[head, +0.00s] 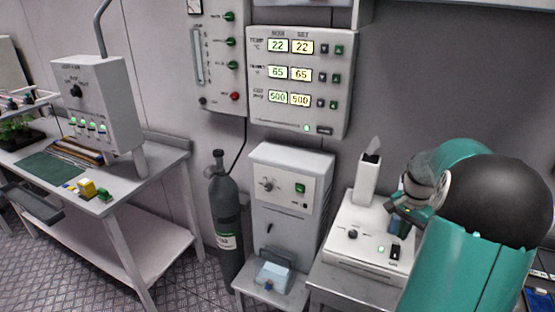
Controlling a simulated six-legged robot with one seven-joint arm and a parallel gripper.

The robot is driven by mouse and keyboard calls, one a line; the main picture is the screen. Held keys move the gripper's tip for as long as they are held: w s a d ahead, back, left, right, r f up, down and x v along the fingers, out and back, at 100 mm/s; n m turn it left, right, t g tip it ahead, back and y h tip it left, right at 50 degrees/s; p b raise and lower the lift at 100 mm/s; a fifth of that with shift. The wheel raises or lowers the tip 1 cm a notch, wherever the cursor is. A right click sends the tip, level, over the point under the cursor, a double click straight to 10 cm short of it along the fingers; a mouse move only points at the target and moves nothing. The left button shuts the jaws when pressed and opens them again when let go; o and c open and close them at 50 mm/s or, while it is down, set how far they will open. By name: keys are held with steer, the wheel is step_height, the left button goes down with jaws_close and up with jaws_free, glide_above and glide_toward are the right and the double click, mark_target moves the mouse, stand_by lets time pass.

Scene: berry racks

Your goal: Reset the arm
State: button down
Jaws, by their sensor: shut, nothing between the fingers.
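My arm, teal with a dark rounded joint, fills the right side of the head view. My gripper (402,207) shows small and dark at the arm's left side, in front of the white bench device at the right. Its fingers are small in this view and partly lost against the device behind. It is shut and holds nothing. I cannot tell whether it touches the device.
A white device (345,262) with a pale upright holder (367,185) stands on a bench close to my arm. A grey cabinet (284,160) and a dark gas cylinder (225,225) stand left of it. A work table (120,200) is at the left; patterned floor shows between.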

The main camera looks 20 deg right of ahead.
steer(key=w+a+r+n+t+h, duration=0.1)
steer(key=w+a+r+n, duration=0.3)
steer(key=a, duration=0.6)
steer(key=s+a+r+n+t+h, duration=0.1)
steer(key=a+r+n, duration=0.2)
steer(key=a+r, duration=0.6)
steer(key=s+a+n+t+y, duration=0.1)
steer(key=s+a+n, duration=0.3)
steer(key=a, duration=0.7)
steer(key=s+a+n+t+y, duration=0.1)
steer(key=s+a+n, duration=0.3)
steer(key=a, duration=0.7)
steer(key=s+t, duration=0.1)
steer(key=s, duration=0.1)
steer(key=shift+s+a+n+t, duration=0.2)
steer(key=shift+s+n+t, duration=0.1)
steer(key=shift+s+n, duration=0.1)
steer(key=shift+r, duration=0.1)
